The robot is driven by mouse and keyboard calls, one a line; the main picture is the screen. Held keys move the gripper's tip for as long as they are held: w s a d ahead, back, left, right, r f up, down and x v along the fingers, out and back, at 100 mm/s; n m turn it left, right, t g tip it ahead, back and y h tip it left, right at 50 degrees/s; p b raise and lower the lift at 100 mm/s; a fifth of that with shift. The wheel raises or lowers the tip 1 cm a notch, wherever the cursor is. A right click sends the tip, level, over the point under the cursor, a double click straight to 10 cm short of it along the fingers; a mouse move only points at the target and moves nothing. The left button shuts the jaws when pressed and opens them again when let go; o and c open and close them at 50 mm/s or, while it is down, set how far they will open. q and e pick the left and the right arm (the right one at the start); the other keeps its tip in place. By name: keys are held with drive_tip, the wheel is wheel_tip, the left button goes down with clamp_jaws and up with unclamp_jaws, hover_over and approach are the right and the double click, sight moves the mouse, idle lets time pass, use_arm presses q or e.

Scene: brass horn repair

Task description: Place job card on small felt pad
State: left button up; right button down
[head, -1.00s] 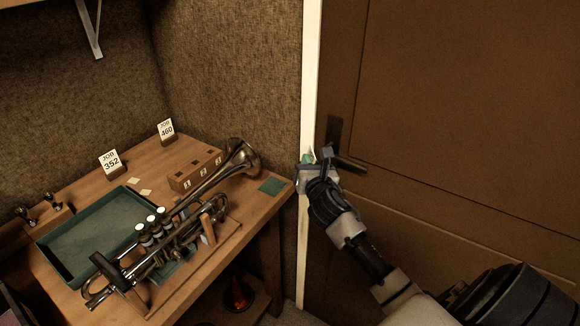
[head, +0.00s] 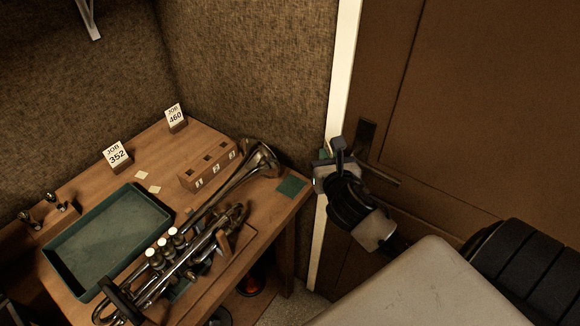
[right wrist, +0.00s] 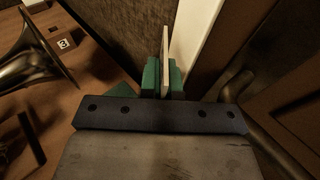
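The small felt pad (head: 291,185) is a flat green square at the right corner of the wooden bench. Part of it seems to show in the right wrist view (right wrist: 122,95), left of the fingers. My right gripper (head: 326,152) is just right of the bench corner, in front of the white door frame. In the right wrist view its green finger pads (right wrist: 163,80) are closed on a thin pale card (right wrist: 166,48), seen edge-on, apparently the job card; its face is not visible.
A trumpet (head: 205,235) lies across the bench beside a green tray (head: 150,198). A wooden block with slots (head: 208,168) is left of the pad. Cards marked 352 (head: 116,156) and 460 (head: 175,117) stand behind. A brown door (head: 470,110) with a handle is right of the gripper.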

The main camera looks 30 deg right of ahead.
drive_tip(key=w+a+f, duration=0.1)
drive_tip(key=w, duration=0.1)
drive_tip(key=w+a+f, duration=0.3)
drive_tip(key=w+f, duration=0.1)
drive_tip(key=w, duration=0.1)
drive_tip(key=shift+a, duration=0.3)
drive_tip(key=shift+w+a+f, duration=0.15)
drive_tip(key=shift+w+f, duration=0.1)
drive_tip(key=shift+f, duration=0.3)
wheel_tip(320, 180, down, 2)
drive_tip(key=shift+f+b, duration=0.25)
drive_tip(key=shift+b, duration=0.15)
drive_tip(key=shift+f, duration=0.3)
use_arm(q)
drive_tip(key=shift+g, duration=0.4)
drive_tip(key=shift+s+a+f, duration=0.15)
drive_tip(key=shift+s+f, duration=0.05)
drive_tip(key=shift+s, duration=0.6)
drive_tip(key=shift+s+a+f, duration=0.15)
drive_tip(key=shift+s+f, duration=0.05)
drive_tip(key=shift+s, duration=0.55)
drive_tip(key=shift+s+a+f, duration=0.15)
drive_tip(key=shift+s+f, duration=0.05)
drive_tip(key=shift+s, duration=0.6)
use_arm(e)
drive_tip(key=shift+f, duration=0.1)
